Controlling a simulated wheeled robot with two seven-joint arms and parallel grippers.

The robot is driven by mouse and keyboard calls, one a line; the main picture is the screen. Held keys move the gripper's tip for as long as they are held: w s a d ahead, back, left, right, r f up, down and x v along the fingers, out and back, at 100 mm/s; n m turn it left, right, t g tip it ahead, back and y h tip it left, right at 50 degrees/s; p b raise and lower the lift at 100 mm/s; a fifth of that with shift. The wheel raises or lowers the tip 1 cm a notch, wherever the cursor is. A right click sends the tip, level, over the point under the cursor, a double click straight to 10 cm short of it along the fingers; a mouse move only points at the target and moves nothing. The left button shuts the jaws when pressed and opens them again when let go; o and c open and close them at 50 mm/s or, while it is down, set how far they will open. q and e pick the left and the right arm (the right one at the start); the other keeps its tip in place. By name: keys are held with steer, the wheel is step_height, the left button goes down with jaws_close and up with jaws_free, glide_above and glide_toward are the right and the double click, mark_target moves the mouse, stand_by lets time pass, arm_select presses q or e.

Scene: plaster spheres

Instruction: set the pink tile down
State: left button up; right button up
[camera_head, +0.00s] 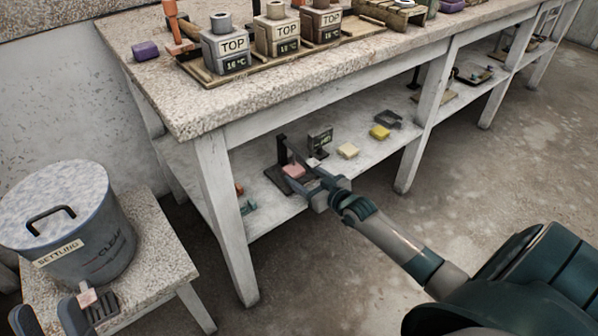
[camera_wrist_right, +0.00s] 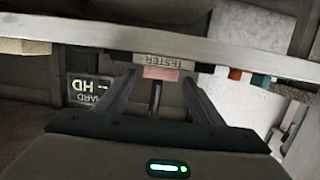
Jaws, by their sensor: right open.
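The pink tile (camera_head: 293,171) lies at the dark tester with an upright post, on the lower shelf under the bench. In the right wrist view the pink tile (camera_wrist_right: 160,73) shows between the fingers, beside the upside-down TESTER label (camera_wrist_right: 163,62). My right gripper (camera_head: 312,176) reaches in over the shelf front beside the tile. Its fingers (camera_wrist_right: 158,90) are apart and touch nothing that I can make out. My left gripper (camera_head: 47,317) is at the lower left by the stool, its dark fingers apart, partly cut off by the frame.
A yellow block (camera_head: 380,132), a cream block (camera_head: 348,151) and a small display box (camera_head: 320,139) stand on the shelf (camera_head: 365,165). A bench leg (camera_head: 222,215) stands left of my right arm.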

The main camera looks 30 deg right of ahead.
arm_select(q)
steer(key=d+f+g+p, duration=0.2)
steer(key=d+f+g, duration=0.1)
steer(key=f+g, duration=0.1)
steer(key=shift+f+y, duration=0.4)
steer(key=shift+f, duration=0.35)
arm_select(e)
steer(key=v, duration=0.9)
arm_select(q)
steer(key=shift+d, duration=0.1)
arm_select(e)
steer(key=shift+s+r, duration=0.1)
steer(key=shift+s, duration=0.05)
